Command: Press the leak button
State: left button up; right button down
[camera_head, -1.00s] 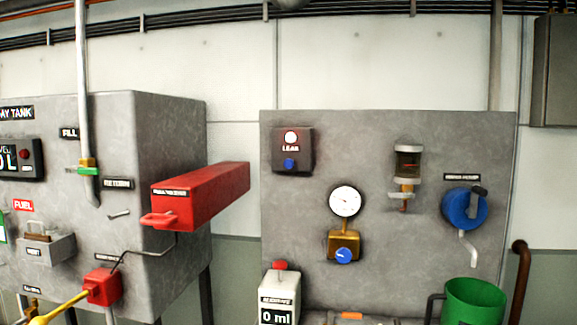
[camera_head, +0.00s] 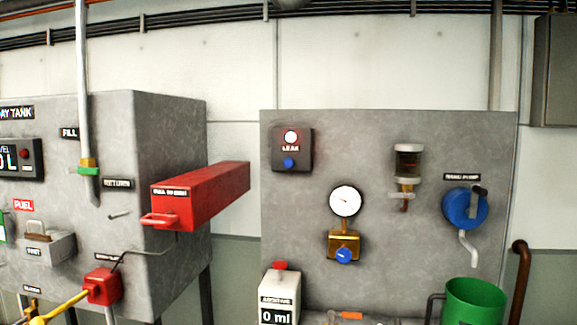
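The leak box (camera_head: 304,149) is a dark box at the upper left of the grey panel (camera_head: 390,225). It carries a pale round lamp (camera_head: 291,137) with a reddish rim, the label LEAK below it, and a blue round button (camera_head: 289,163) under the label. Nothing touches or covers the button. Neither of my grippers shows in the head view.
A red box with a handle (camera_head: 205,195) juts out from the grey tank (camera_head: 165,130), left of the panel. The panel also holds a gauge (camera_head: 346,201), a glass bowl (camera_head: 408,162) and a blue pump (camera_head: 464,208). A green bucket (camera_head: 475,303) stands lower right.

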aim_at(288, 163)
jog(key=i+l+u, duration=0.15)
jog(key=l+u, duration=0.25)
jog(key=i+l+u, duration=0.1)
jog(key=l+u, duration=0.35)
jog(key=i+j, duration=0.05)
jog(key=j, duration=0.05)
